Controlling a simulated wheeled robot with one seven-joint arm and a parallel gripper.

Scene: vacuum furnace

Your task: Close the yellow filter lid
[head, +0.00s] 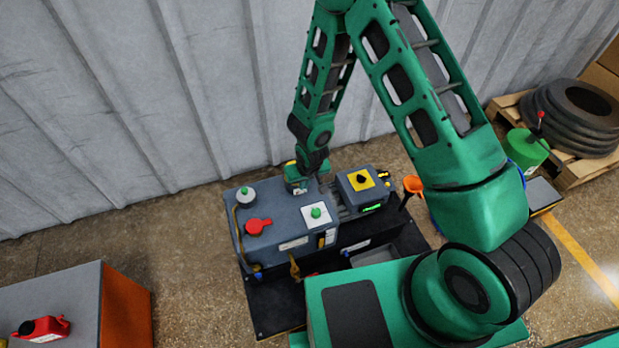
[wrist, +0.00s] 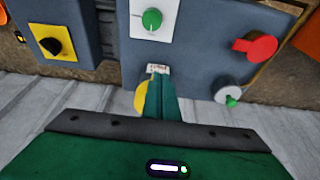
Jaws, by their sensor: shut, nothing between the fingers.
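A round yellow part, which looks like the filter lid (wrist: 141,98), shows at the edge of the grey machine in the wrist view. My fingers hide its right side, and I cannot tell whether it stands open or lies closed. My gripper (wrist: 159,76) is shut and empty, with its fingertips over the machine's edge beside the yellow part. I cannot tell whether they touch it. In the head view my gripper (head: 297,180) is at the machine's back edge, and the lid is not clearly visible there.
The grey machine (head: 272,225) carries a red handle (head: 257,226), a white panel with a green knob (head: 316,214), a grey-white knob with a green tip (head: 245,196) and a yellow square with a black knob (head: 361,179). A corrugated wall (head: 130,100) stands close behind.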

